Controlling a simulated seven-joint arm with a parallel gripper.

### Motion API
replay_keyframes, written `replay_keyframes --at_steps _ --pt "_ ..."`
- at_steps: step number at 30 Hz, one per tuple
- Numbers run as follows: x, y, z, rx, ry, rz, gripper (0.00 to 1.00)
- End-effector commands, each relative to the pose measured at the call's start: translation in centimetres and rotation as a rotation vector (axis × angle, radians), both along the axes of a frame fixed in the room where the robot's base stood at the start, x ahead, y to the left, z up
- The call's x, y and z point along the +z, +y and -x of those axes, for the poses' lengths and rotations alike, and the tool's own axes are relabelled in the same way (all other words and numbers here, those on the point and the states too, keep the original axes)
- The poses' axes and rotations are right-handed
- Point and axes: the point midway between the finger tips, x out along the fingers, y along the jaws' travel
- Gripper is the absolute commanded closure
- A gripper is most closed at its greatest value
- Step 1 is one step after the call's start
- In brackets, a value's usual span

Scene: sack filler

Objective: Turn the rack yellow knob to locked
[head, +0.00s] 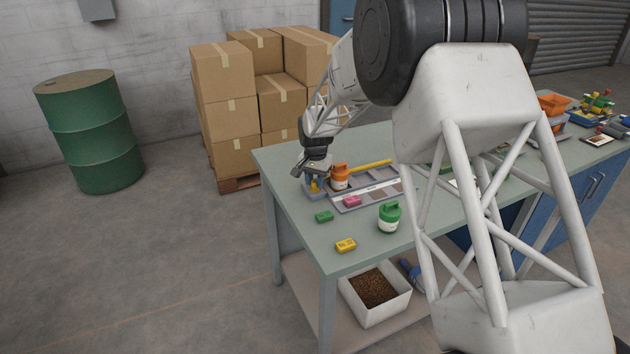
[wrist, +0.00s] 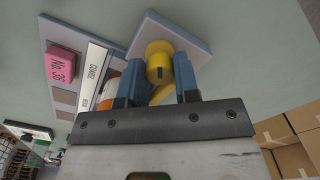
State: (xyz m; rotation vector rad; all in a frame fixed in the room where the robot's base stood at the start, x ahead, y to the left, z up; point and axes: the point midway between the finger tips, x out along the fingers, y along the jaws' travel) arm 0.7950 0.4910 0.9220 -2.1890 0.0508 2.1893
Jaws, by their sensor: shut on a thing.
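The yellow knob (wrist: 159,62) shows in the wrist view, on a small grey block (wrist: 190,32) at the end of the rack. My gripper (wrist: 169,80) has its two blue fingers on either side of the knob and is shut on it. A dark slot mark shows on the knob's face. In the head view my gripper (head: 314,182) is at the table's far left end, over the rack (head: 350,207), and mostly hides the knob. The lettering for the knob's positions cannot be read.
A pink block (head: 352,201) lies on the rack, with an orange-topped jar (head: 339,176) close beside my gripper. A green block (head: 324,216), a yellow block (head: 346,245) and a green jar (head: 389,217) stand on the table (head: 290,205). Cardboard boxes (head: 226,108) are stacked behind.

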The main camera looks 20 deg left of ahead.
Motion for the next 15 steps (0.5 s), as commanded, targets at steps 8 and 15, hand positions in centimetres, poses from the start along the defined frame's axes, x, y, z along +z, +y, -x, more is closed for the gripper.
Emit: replay_keyframes --at_steps 8,15 --pt "0.07 0.02 -0.02 -0.259 -0.001 -0.001 0.94" --pt "0.17 0.04 -0.05 -0.446 -0.002 -0.002 0.94"
